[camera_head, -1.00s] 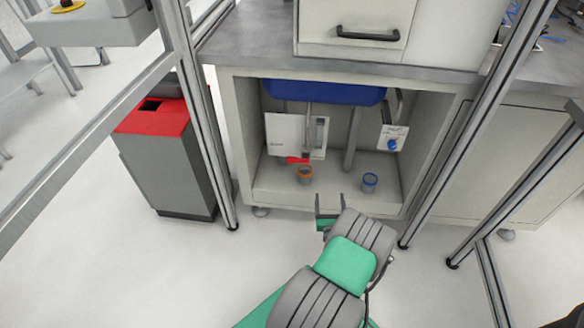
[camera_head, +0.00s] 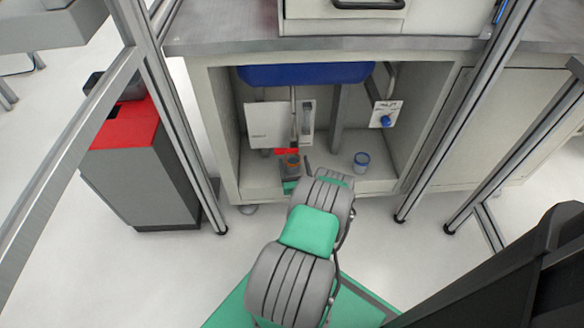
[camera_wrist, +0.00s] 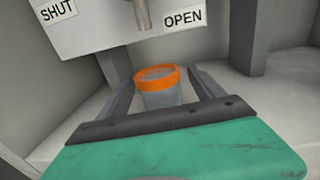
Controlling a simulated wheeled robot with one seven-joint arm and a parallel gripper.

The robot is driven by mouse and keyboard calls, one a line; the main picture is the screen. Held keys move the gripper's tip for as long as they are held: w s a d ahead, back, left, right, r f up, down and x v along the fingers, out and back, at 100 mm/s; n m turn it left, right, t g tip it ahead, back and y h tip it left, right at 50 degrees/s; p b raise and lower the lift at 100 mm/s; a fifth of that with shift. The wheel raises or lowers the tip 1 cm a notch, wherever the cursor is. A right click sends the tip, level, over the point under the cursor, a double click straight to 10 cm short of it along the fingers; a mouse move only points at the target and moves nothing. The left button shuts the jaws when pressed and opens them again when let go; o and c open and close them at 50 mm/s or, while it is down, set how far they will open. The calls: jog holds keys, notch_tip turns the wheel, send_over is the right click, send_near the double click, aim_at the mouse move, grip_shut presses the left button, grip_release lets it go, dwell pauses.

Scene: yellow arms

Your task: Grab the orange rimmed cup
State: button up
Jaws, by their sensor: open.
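The orange rimmed cup (camera_wrist: 160,90) stands upright on the cabinet floor, grey below its orange rim. In the wrist view it sits between the two fingers of my gripper (camera_wrist: 163,82), with space showing on both sides. The fingers are open and apart from the cup. The cup's lower part is partly hidden there.
A white panel (camera_head: 268,126) and a pipe hang behind and above. The cabinet's side walls and metal posts (camera_head: 175,120) flank the space.

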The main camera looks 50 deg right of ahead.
aim_at(292, 157)
jog(key=b+x, duration=0.3)
jog(key=x, duration=0.1)
jog(key=shift+w+d+f, duration=0.1)
jog(key=shift+w+f, duration=0.05)
jog(key=shift+w, duration=0.1)
jog(key=c, duration=1.6)
